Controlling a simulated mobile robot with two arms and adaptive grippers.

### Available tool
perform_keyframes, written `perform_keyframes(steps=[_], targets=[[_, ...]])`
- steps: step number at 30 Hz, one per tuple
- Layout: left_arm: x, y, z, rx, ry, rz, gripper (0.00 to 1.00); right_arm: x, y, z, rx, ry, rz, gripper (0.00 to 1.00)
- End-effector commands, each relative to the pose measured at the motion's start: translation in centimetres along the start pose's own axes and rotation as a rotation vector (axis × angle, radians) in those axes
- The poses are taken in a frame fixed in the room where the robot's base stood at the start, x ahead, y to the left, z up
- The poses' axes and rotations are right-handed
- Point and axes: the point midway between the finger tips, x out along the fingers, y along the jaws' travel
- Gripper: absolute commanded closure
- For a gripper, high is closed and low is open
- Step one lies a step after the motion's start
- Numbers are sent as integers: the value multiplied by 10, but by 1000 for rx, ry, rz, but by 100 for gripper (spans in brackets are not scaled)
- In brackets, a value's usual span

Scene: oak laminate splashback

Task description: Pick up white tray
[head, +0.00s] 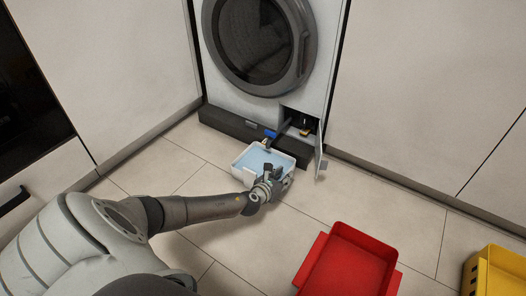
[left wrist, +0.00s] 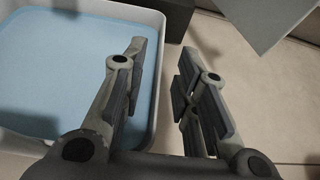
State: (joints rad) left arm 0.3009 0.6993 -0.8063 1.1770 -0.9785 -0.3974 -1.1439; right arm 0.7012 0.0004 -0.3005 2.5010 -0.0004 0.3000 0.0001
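The white tray (head: 242,176) stands on the floor in front of the washing machine, with a flat light-blue surface inside that looks like water. In the left wrist view the tray (left wrist: 100,8) fills the left side. My left gripper (head: 268,180) is at the tray's front right edge. In the left wrist view the gripper (left wrist: 172,65) is open, one finger over the inside of the tray and the other outside its right wall. The rim runs between them; I cannot tell whether either finger touches it. My right gripper is not in view.
The washing machine (head: 262,50) has a small open flap (head: 320,158) at its lower right, close to the gripper. A blue-ended part (head: 270,133) hangs over the tray's back edge. A red bin (head: 347,262) and a yellow crate (head: 505,272) stand to the right. Floor between is clear.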

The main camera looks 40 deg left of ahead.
Motion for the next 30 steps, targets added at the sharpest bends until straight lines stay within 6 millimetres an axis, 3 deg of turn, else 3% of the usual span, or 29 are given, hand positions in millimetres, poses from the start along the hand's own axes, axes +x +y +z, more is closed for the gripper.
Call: perform_keyframes(steps=[9,16,30], targets=[[4,0,0,0,0,0,72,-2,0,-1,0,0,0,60],[4,0,0,0,0,0,100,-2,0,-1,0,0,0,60],[4,0,2,2,-3,1,100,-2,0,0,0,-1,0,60]])
